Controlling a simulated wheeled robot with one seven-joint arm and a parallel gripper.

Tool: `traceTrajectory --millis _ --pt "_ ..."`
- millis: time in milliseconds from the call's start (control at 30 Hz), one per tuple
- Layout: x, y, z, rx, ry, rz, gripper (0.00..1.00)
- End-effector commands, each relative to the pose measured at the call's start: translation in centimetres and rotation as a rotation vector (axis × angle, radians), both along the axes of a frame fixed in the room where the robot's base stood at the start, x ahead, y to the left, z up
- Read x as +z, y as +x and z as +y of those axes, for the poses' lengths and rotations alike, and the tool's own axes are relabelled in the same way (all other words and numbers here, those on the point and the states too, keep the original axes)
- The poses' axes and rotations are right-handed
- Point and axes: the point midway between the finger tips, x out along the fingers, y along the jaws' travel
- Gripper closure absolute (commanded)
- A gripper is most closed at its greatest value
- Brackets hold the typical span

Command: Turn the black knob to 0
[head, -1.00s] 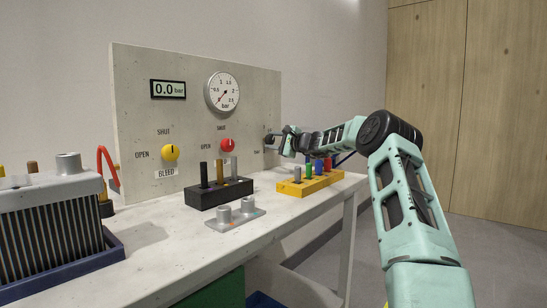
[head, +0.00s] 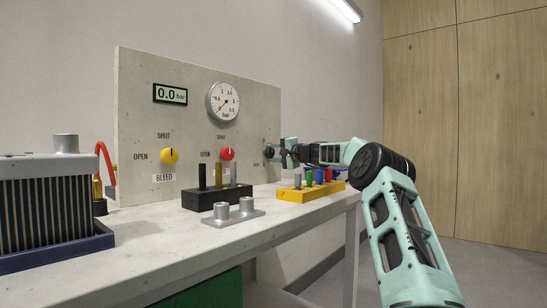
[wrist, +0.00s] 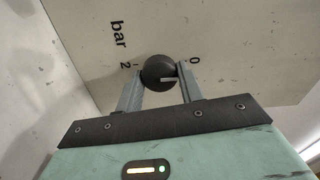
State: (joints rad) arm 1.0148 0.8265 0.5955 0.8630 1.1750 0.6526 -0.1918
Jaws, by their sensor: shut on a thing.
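The black knob (wrist: 158,70) sits on the grey panel and shows close up in the wrist view. It carries a short white line, which points to the right in that picture. A printed 0 (wrist: 195,61) stands to the right of the knob, and a 2 (wrist: 124,65) and the word bar stand to its left. My gripper (wrist: 161,74) is shut on the knob, one finger on each side. In the head view my gripper (head: 284,153) is at the panel's right edge, and the knob (head: 268,153) is small and partly hidden there.
The panel (head: 140,110) also bears a yellow knob (head: 169,156), a red knob (head: 227,154), a dial gauge (head: 223,101) and a display (head: 170,94) reading 0.0 bar. A yellow block (head: 290,194) with coloured pegs stands below my gripper. A black block (head: 205,203) stands left of it.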

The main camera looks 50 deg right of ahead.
Motion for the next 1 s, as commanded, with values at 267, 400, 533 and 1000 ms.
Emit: traceTrajectory --millis 267,400,533,1000 --pt "-0.1 0.0 0.0 0.000 -0.005 0.002 0.85" --pt "-0.1 0.0 0.0 0.000 -0.005 0.002 0.51" --pt "-0.1 0.0 0.0 0.000 -0.004 0.001 0.41" --pt "-0.2 -3.1 -0.4 -0.002 -0.003 0.001 0.41"
